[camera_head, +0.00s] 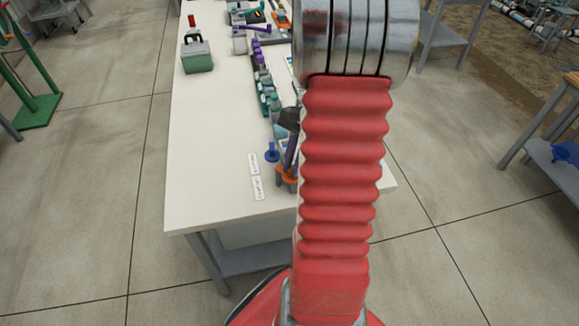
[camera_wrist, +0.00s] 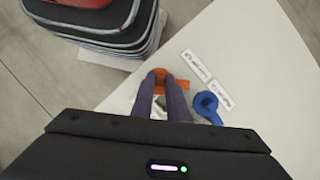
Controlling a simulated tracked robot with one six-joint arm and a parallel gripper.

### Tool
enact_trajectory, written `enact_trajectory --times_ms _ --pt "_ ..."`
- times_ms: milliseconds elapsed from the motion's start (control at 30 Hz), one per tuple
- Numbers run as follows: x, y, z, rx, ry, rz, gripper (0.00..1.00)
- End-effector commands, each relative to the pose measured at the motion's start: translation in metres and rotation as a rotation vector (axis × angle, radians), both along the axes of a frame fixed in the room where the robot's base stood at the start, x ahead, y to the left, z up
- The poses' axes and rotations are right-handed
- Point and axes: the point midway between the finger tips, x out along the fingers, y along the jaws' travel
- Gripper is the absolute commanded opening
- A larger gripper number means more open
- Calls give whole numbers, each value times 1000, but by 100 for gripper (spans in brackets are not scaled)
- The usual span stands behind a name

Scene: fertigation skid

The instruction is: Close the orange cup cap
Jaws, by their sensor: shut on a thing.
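The orange cup cap (camera_wrist: 160,75) is in the wrist view, at the tips of my gripper's two dark purple fingers. My gripper (camera_wrist: 161,86) is shut on the orange piece, with one finger on each side of it. More orange shows just right of the fingers. In the head view the orange part (camera_head: 285,176) sits near the table's front edge, partly hidden behind my red arm. The fingers cover much of the cup, so I cannot tell how far open the cap is.
A blue part (camera_wrist: 207,104) stands right of the fingers, beside two white labels (camera_wrist: 196,65). The white table (camera_head: 215,130) is clear at left. A row of fittings (camera_head: 262,85) runs toward the back. A green-based container (camera_head: 196,55) stands back left.

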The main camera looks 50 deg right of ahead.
Motion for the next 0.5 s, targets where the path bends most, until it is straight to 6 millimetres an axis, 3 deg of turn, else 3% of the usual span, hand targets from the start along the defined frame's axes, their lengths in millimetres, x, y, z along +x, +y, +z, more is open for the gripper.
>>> enact_trajectory --times_ms 500 --pt "14 -21 0 -4 -4 489 0"
